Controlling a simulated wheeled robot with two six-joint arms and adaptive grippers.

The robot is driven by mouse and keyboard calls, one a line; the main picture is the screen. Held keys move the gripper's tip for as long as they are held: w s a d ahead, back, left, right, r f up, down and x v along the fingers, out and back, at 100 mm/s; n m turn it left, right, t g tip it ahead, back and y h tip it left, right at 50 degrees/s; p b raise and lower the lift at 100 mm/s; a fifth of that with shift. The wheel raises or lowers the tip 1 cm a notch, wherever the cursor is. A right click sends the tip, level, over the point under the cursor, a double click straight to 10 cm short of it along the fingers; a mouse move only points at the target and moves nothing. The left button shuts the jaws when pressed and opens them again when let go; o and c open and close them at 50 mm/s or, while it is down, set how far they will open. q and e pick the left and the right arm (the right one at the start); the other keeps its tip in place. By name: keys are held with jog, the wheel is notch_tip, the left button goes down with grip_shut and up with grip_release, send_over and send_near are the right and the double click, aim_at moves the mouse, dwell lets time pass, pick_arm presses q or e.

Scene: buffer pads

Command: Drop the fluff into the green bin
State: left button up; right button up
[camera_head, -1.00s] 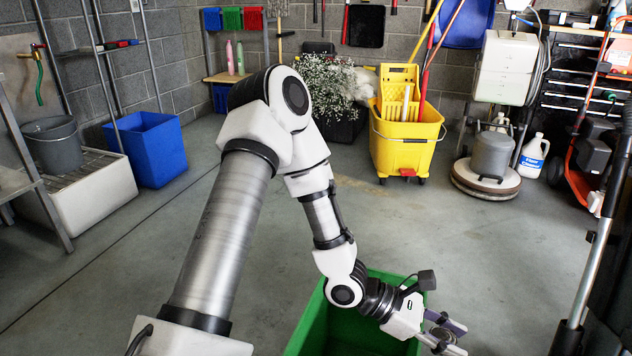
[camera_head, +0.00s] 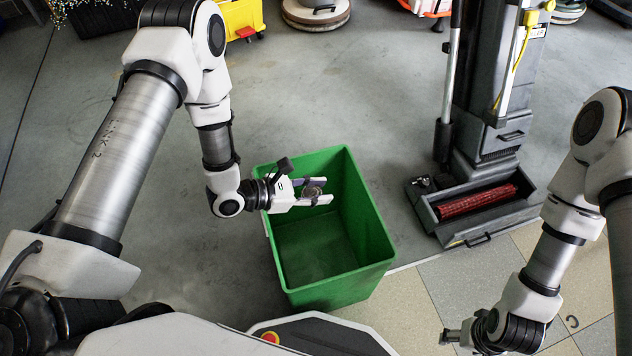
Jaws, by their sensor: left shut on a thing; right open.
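The green bin (camera_head: 374,228) stands on the floor in the middle of the view, open at the top. Its visible inside looks empty. My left gripper (camera_head: 318,192) is over the bin's opening, toward its back left part. It is shut on a small greyish clump, the fluff (camera_head: 313,187), which shows between the fingers. My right gripper (camera_head: 447,337) is at the lower right, well apart from the bin, low over the tiled floor. It is open and holds nothing that I can see.
A grey upright floor machine (camera_head: 490,140) with a red brush roller (camera_head: 476,202) stands right of the bin. A yellow bucket (camera_head: 243,14) and a round floor polisher (camera_head: 315,10) are at the back. Bare concrete lies behind the bin.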

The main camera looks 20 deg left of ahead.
pick_arm(q)
notch_tip(320, 180, down, 5)
jog(key=b, duration=0.4)
jog(key=o, duration=0.8)
jog(key=v, duration=1.2)
jog(key=shift+r, duration=0.1)
